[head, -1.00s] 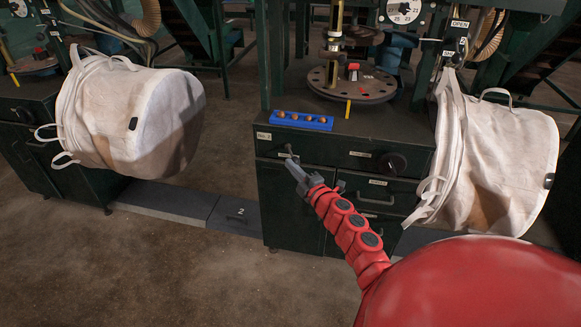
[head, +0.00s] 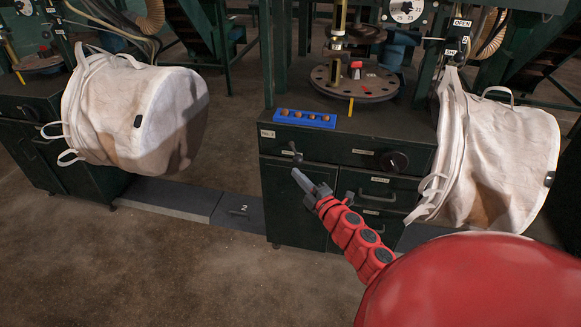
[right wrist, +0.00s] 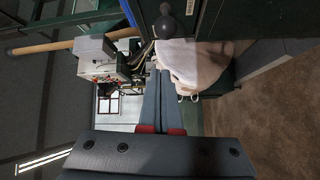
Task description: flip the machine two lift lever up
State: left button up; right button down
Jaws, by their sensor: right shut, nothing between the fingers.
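The small dark lift lever (head: 296,155) sits on the front of the dark green middle machine (head: 330,147), at the upper left of its cabinet. Its round dark knob (right wrist: 168,27) shows in the right wrist view, beyond my fingertips. My right gripper (head: 298,174) is shut and empty, just below the lever in the head view. It also shows in the right wrist view (right wrist: 157,75), its two fingers together, with a gap between tips and knob. I cannot tell the exact depth between them. My left gripper is not in view.
A round black knob (head: 394,162) and drawer handles stick out right of the lever. A blue tray (head: 304,119) lies on the machine top. White bulk bags hang at the left (head: 150,110) and right (head: 505,160). The floor in front is clear.

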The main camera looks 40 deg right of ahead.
jog(key=shift+s+d+f, duration=0.1)
jog(key=shift+s+d, duration=0.05)
jog(key=shift+s, duration=0.9)
jog(key=shift+s+d, duration=0.1)
jog(key=shift+s, duration=0.9)
